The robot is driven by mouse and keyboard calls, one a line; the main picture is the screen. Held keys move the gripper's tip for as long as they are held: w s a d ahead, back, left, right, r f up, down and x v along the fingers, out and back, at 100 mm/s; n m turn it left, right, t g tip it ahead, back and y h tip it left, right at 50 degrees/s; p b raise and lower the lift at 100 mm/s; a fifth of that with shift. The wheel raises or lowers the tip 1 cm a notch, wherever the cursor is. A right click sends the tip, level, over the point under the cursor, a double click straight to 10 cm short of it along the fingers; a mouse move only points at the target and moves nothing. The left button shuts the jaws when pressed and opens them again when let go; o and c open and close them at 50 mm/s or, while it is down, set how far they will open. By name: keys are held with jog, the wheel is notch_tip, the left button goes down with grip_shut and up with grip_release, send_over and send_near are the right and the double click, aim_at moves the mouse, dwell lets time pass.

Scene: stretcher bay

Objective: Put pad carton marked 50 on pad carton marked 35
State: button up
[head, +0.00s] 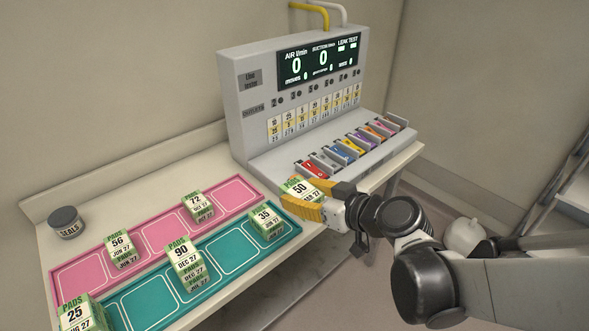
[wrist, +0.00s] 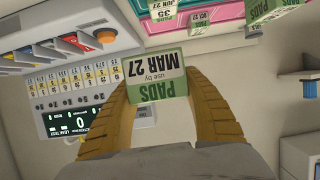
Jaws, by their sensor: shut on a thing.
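Pad carton 50 (head: 300,187), green and white, is held between the yellow fingers of my gripper (head: 301,201) near the right end of the trays. In the wrist view the carton (wrist: 160,73) sits between the fingertips, its side reading PADS, MAR 27. It appears held up, apart from the other cartons. Pad carton 35 (head: 266,221) stands upright in the right end of the teal tray, in front of and left of the held carton in the head view. Its top is bare.
Carton 72 (head: 197,205) and carton 56 (head: 121,248) stand in the pink tray (head: 237,190). Carton 90 (head: 182,252) sits on another carton in the teal tray (head: 148,299). Carton 25 (head: 76,314) is at front left. The leak tester (head: 245,107) stands behind; a seals tub (head: 66,222) is at left.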

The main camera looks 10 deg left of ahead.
jog(key=b, duration=0.5)
send_over(265, 216)
notch_tip(265, 216, down, 7)
jog(key=shift+f, duration=0.1)
jog(key=shift+f+b, duration=0.8)
jog(key=shift+f, duration=1.05)
jog(key=shift+d, duration=0.1)
jog(key=shift+f, duration=0.25)
jog(key=o, duration=1.3)
jog(key=shift+r, duration=0.1)
